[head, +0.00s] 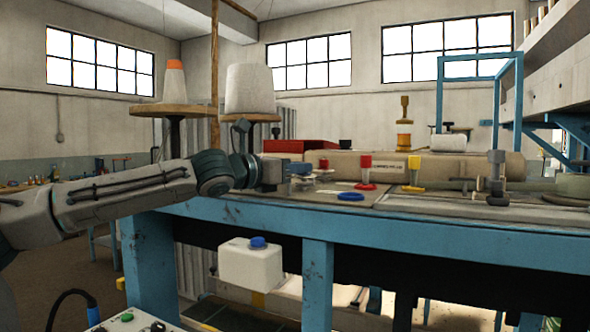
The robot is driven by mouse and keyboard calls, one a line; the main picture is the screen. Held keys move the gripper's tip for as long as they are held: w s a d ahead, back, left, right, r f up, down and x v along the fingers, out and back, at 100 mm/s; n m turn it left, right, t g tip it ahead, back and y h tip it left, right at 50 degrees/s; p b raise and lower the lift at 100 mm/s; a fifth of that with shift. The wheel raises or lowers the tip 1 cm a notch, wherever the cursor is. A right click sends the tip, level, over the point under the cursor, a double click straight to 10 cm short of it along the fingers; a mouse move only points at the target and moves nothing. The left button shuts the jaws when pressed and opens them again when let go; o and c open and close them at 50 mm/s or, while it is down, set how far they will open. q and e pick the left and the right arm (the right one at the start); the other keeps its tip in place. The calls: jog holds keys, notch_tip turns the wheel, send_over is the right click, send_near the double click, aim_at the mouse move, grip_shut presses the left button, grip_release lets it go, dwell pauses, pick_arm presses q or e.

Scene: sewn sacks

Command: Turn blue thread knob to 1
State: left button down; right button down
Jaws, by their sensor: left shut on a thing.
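My left arm comes in from the left over the blue bench, and my left gripper (303,172) is at the sewing machine's left end. It is shut on the blue thread knob (299,167), which is small and mostly hidden by the fingers. I cannot read any dial number or the knob's setting. To its right are a red knob (366,168) and a yellow knob (414,172) on the machine. My right gripper is not in view.
A flat blue disc (351,196) lies on the bench plate in front of the red knob. A red box (300,145) stands behind the gripper. A white cone spool (249,90) stands behind my left wrist. A white container with a blue cap (250,264) is below the bench edge.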

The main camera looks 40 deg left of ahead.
pick_arm(q)
jog(key=c, duration=1.2)
grip_release()
jog(key=shift+r, duration=0.15)
jog(key=shift+c, duration=0.2)
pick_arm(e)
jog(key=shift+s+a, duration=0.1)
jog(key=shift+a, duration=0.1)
pick_arm(q)
jog(key=shift+s+a+b, duration=0.1)
jog(key=shift+s+b, duration=0.5)
jog(key=shift+b, duration=0.1)
jog(key=s+b, duration=0.4)
jog(key=shift+s+a+f, duration=0.2)
jog(key=shift+s, duration=0.05)
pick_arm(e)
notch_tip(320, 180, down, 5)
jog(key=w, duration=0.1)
pick_arm(q)
jog(key=shift+s+a+r+b, duration=0.1)
jog(key=shift+s+a+b, duration=0.05)
jog(key=shift+s+b, duration=0.95)
jog(key=shift+s+a+r+b, duration=0.15)
jog(key=shift+s+b, duration=0.5)
jog(key=shift+s, duration=0.8)
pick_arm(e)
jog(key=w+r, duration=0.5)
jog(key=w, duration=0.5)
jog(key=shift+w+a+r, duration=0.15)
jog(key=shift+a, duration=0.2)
